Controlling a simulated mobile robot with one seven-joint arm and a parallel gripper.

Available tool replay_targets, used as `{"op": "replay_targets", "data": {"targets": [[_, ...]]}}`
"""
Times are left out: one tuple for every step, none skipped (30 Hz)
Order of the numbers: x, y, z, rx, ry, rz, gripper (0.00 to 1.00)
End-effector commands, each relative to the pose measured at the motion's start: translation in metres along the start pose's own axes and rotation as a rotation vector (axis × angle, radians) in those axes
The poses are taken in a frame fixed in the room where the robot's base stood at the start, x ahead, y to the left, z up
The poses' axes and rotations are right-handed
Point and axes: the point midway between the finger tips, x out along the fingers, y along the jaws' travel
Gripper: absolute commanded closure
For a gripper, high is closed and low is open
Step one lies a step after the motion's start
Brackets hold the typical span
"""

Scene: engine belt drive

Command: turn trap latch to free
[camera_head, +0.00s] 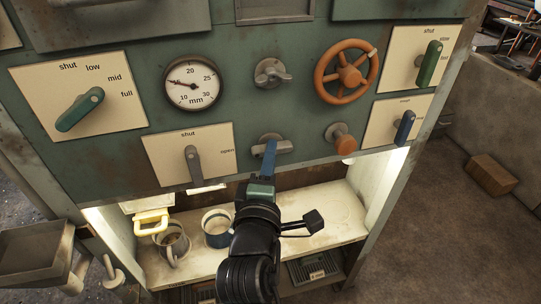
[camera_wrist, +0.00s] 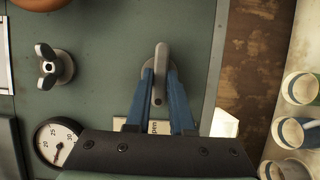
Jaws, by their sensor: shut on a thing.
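The trap latch, a grey lever handle (camera_head: 284,147) on a round base, sits low on the green panel, right of the "shut/open" plate. In the head view its handle points to the right. In the wrist view the handle (camera_wrist: 161,60) runs up and down the picture between my blue fingers. My gripper (camera_head: 269,147) reaches up to it from below, shut on the latch. In the wrist view my gripper (camera_wrist: 160,72) has one finger on each side of the handle. My fingers hide part of the base in the head view.
An orange knob (camera_head: 341,137) is to the right. A wing-shaped handle (camera_head: 272,73), a gauge (camera_head: 192,83) and an orange handwheel (camera_head: 346,72) are above. A grey lever (camera_head: 193,165) is on the left. A shelf (camera_head: 318,211) below holds mugs (camera_head: 171,243).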

Motion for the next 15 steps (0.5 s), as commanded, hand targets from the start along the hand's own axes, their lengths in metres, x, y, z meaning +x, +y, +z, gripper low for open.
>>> {"op": "replay_targets", "data": {"targets": [[-0.0001, 0.0, -0.0001, 0.0, 0.0, 0.0, 1.0], [-0.0002, 0.0, -0.0001, 0.0, 0.0, 0.0, 1.0], [-0.0002, 0.0, -0.0001, 0.0, 0.0, 0.0, 1.0], [-0.0002, 0.0, -0.0002, 0.0, 0.0, 0.0, 1.0], [-0.0002, -0.0001, -0.0002, 0.0, 0.0, 0.0, 1.0], [-0.0002, 0.0, -0.0002, 0.0, 0.0, 0.0, 1.0], [-0.0002, 0.0001, -0.0002, 0.001, 0.0, -0.001, 1.0], [-0.0002, 0.0003, -0.0002, 0.002, 0.0, -0.001, 1.0], [-0.0002, 0.0006, -0.0002, 0.005, 0.0, -0.003, 1.0], [-0.0002, 0.0009, -0.0002, 0.009, 0.0, -0.004, 1.0], [-0.0002, 0.0012, -0.0002, 0.014, 0.0, -0.006, 1.0], [-0.0002, 0.0018, -0.0002, 0.022, 0.0, -0.01, 1.0], [-0.0002, 0.0022, -0.0002, 0.031, 0.0, -0.013, 1.0], [-0.0002, 0.0027, -0.0002, 0.04, 0.0, -0.018, 1.0], [-0.0002, 0.0034, -0.0002, 0.054, 0.0, -0.024, 1.0]]}}
